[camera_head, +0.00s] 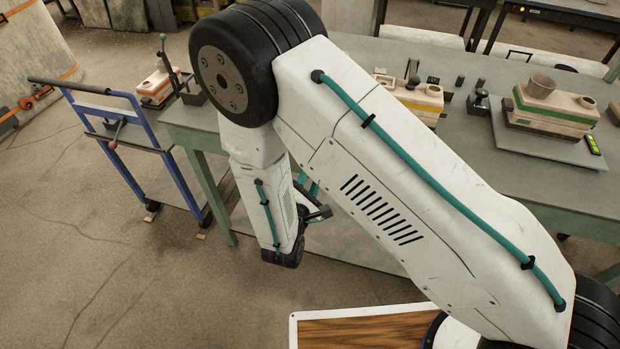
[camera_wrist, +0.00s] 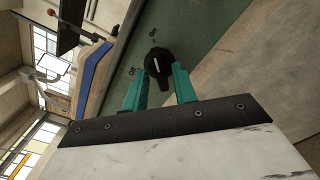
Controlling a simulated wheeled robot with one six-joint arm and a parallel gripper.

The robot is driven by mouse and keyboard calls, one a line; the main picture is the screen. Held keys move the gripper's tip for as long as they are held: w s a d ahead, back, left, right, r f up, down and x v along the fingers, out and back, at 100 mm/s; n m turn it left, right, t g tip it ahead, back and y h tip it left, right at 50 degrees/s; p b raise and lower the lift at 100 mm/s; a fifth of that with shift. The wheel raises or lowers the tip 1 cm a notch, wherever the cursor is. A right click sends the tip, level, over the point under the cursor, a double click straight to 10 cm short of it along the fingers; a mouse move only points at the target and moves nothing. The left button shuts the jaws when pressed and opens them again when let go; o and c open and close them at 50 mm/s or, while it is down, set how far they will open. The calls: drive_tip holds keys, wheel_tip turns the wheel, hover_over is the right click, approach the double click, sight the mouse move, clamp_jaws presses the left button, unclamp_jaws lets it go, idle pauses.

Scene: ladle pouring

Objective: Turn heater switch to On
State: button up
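The heater switch (camera_wrist: 157,61) is a round black knob with a pale pointer line, set on a dark green panel (camera_wrist: 205,45). Small dark markings sit on the panel beside it. In the wrist view my gripper (camera_wrist: 161,69) has its two teal fingers apart, one on each side of the knob's near part. Nothing else is between them. I cannot tell whether either finger touches the knob.
Open concrete floor lies at the front left.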

drive_tip(key=v, duration=0.7)
drive_tip(key=shift+s, duration=0.4)
drive_tip(key=shift+a, duration=0.1)
